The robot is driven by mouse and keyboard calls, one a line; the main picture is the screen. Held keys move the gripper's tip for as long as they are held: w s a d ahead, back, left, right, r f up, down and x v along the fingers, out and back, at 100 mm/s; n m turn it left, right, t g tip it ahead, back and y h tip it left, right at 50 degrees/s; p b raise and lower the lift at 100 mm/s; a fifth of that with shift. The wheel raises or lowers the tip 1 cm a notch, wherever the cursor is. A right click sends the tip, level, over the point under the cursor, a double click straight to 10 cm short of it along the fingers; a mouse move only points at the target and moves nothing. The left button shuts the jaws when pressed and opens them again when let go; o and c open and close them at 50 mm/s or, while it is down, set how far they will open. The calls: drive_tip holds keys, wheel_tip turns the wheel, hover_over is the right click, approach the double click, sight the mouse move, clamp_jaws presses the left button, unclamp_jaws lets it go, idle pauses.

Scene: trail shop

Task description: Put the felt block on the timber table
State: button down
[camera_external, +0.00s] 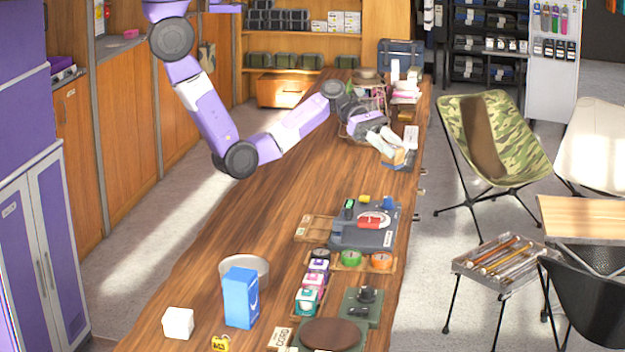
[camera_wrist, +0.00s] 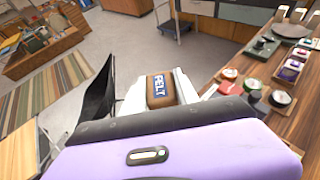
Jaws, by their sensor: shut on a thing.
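My gripper (camera_external: 392,150) is at the far right part of the long wooden counter, near its right edge. It is shut on the felt block (camera_wrist: 162,90), which is brown with a dark label reading FELT, between the pale fingers in the wrist view. In the external view the block is small and partly hidden by the fingers. I cannot tell whether it touches the counter. The timber table (camera_external: 585,218), with a light wooden top, stands at the right edge of the external view, across the floor from the counter. Its top is partly cut off by the frame.
The counter (camera_external: 220,230) holds a blue box (camera_external: 240,297), a metal bowl, a grey tray and small jars nearer the camera. A camouflage chair (camera_external: 495,140), a rack of rods (camera_external: 505,262) and a black chair (camera_external: 590,305) stand between and around the counter and table.

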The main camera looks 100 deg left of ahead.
drive_tip(key=s+a+r+n+t+y, duration=0.1)
drive_tip(key=s+a+n+y, duration=0.3)
drive_tip(key=a, duration=0.5)
drive_tip(key=s+a+r+n+y, duration=0.2)
drive_tip(key=s+a+n+y, duration=0.25)
drive_tip(key=a, duration=0.45)
drive_tip(key=s+a+r+n+t+y, duration=0.1)
drive_tip(key=s+a+n+y, duration=0.3)
drive_tip(key=a, duration=0.6)
drive_tip(key=shift+m+y, duration=0.35)
drive_tip(key=f, duration=0.6)
drive_tip(key=f+b, duration=0.1)
drive_tip(key=f, duration=1.3)
drive_tip(key=shift+w+d, duration=0.2)
drive_tip(key=shift+w, duration=0.15)
drive_tip(key=shift+f, duration=0.15)
drive_tip(key=c, duration=0.9)
unclamp_jaws()
